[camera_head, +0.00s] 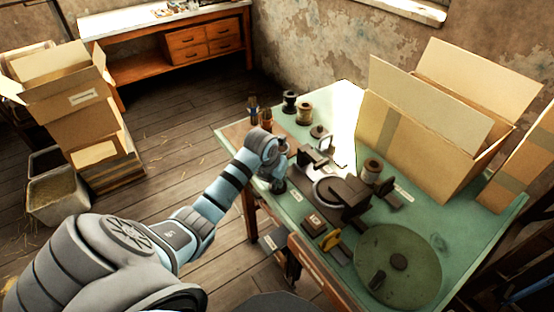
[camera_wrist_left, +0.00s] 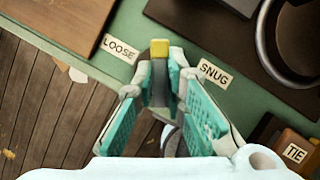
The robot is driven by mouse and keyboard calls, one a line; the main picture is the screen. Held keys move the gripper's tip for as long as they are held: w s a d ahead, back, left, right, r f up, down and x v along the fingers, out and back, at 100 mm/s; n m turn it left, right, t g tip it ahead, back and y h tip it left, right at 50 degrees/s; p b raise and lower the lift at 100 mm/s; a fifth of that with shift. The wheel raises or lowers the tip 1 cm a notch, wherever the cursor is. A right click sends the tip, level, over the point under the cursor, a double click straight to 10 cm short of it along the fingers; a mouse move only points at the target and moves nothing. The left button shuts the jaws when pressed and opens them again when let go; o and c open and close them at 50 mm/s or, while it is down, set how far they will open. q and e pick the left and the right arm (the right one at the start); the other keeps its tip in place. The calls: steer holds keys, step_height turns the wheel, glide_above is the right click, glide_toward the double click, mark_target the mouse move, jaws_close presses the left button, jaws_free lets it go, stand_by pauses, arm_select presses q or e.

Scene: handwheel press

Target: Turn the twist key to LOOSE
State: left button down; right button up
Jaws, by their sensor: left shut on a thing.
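The twist key shows in the left wrist view as a yellow tip (camera_wrist_left: 159,48) on a grey stem between my fingers. The tip lies between the LOOSE label (camera_wrist_left: 120,50) and the SNUG label (camera_wrist_left: 215,74), a little nearer LOOSE. My left gripper (camera_wrist_left: 160,88) is shut on the key; its teal finger pads sit on either side of the stem. The fingers hide the lower part of the key. In the head view the left gripper (camera_head: 278,182) is at the near left edge of the green table (camera_head: 232,131). My right gripper is not in view.
The dark press (camera_head: 342,194) stands just right of the gripper. A round green disc (camera_head: 408,275) lies at the table's front, and an open cardboard box (camera_head: 425,135) stands behind. Floor is open left of the table.

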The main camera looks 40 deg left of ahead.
arm_select(q)
steer(key=shift+n+b, duration=0.3)
steer(key=shift+n, duration=0.2)
steer(key=c, duration=1.6)
jaws_free()
steer(key=shift+c, duration=0.2)
steer(key=v, duration=1.2)
steer(key=shift+d, duration=0.25)
